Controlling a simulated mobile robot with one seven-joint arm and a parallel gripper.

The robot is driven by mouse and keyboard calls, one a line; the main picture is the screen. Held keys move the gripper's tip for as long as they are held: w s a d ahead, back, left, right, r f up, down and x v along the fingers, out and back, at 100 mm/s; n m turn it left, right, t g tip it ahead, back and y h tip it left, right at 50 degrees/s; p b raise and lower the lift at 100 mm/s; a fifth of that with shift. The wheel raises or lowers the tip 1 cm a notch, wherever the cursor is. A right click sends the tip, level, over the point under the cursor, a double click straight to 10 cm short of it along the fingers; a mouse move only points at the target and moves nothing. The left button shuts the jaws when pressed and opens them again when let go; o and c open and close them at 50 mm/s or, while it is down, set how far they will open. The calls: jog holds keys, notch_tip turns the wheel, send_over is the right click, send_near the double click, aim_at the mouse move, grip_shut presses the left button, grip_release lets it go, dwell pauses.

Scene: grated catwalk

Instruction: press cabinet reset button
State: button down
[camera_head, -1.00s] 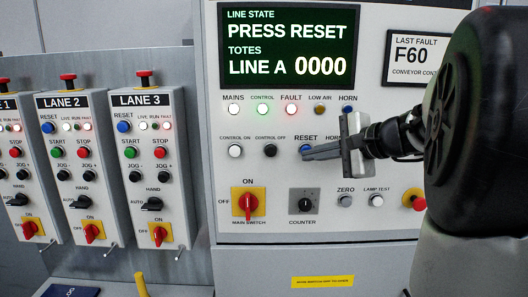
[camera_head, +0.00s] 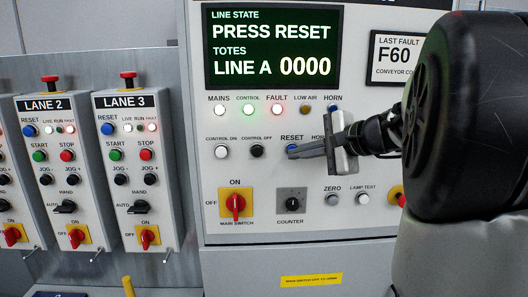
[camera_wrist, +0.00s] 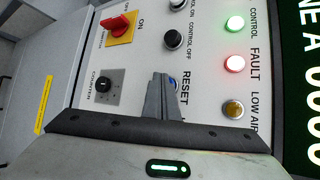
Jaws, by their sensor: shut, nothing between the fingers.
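The cabinet's blue RESET button (camera_head: 291,148) sits under its label in the middle button row. My gripper (camera_head: 293,154) is shut and empty, and its fingertips point at this button from the right, covering its lower part. The cabinet display (camera_head: 271,47) reads PRESS RESET, LINE A 0000. The FAULT lamp (camera_head: 277,110) glows red.
CONTROL OFF (camera_head: 257,151) is left of RESET. The red main switch (camera_head: 235,204) and counter knob (camera_head: 291,201) are below. The LANE 3 box (camera_head: 128,150) at left has its own blue reset button (camera_head: 107,129). My arm hides part of the right side.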

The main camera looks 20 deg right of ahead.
jog(key=shift+w, duration=0.4)
jog(key=shift+s, duration=0.15)
dwell(0.4)
jog(key=shift+s+a+b, duration=0.25)
jog(key=shift+s+b, duration=0.15)
jog(key=shift+s, duration=0.65)
jog(key=s, duration=0.2)
jog(key=s+a+b, duration=0.1)
jog(key=s, duration=0.1)
jog(key=shift+s+a+b, duration=0.2)
jog(key=shift+s+b, duration=0.1)
jog(key=shift+s, duration=0.1)
